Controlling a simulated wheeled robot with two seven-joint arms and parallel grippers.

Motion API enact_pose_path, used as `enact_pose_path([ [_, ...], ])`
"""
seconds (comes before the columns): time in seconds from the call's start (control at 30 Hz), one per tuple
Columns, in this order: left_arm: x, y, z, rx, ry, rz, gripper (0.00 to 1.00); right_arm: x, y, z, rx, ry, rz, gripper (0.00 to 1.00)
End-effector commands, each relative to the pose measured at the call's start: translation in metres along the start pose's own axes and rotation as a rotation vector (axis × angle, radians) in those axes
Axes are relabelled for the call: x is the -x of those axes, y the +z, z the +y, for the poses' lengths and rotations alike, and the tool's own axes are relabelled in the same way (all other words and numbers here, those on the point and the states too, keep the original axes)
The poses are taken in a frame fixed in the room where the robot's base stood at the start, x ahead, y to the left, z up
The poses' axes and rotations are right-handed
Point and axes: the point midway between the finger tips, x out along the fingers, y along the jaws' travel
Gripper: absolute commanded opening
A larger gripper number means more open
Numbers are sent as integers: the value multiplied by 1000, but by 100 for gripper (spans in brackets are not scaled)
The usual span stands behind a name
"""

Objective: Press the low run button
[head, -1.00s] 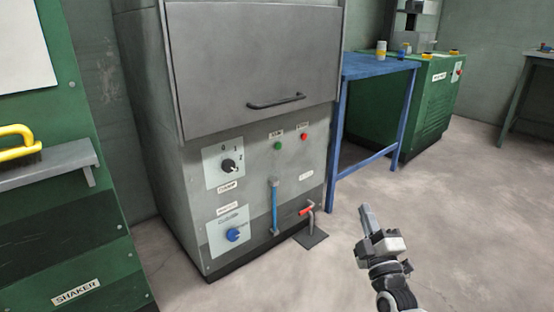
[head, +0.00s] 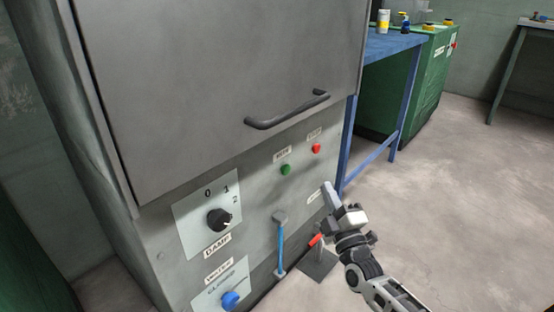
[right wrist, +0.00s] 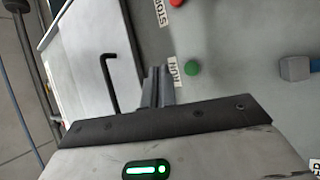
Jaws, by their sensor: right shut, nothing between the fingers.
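The green button (head: 285,169) is on the grey cabinet's lower front panel, under a small label, with a red button (head: 317,148) up and to its right. In the right wrist view the green button (right wrist: 192,68) shows just right of my fingertips, beside a label. The red button (right wrist: 176,3) is at the top edge there. My right gripper (head: 328,187) is shut and empty, in front of the panel, right of and slightly below the green button in the head view. The wrist view shows its closed fingers (right wrist: 158,86); I see no contact. My left gripper is out of view.
The cabinet has a black door handle (head: 287,110), a black rotary knob (head: 219,220), a blue knob (head: 230,300) and a blue lever (head: 280,245). A red-handled tap (head: 315,240) is just below my gripper. A blue table (head: 390,45) stands behind. Floor at right is clear.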

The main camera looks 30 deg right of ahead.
Motion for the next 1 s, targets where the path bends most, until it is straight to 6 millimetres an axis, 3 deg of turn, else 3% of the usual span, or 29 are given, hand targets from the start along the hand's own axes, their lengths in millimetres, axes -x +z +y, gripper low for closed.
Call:
enact_pose_path([
  [0.43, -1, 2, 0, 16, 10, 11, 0, -7, -4, -6, -1, 3, 0, 0],
  [0.83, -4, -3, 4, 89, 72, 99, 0, -50, -27, -30, -2, 3, 1, 0],
  [1.0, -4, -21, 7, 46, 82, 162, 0, -64, -34, -35, -1, 2, -1, 0],
])
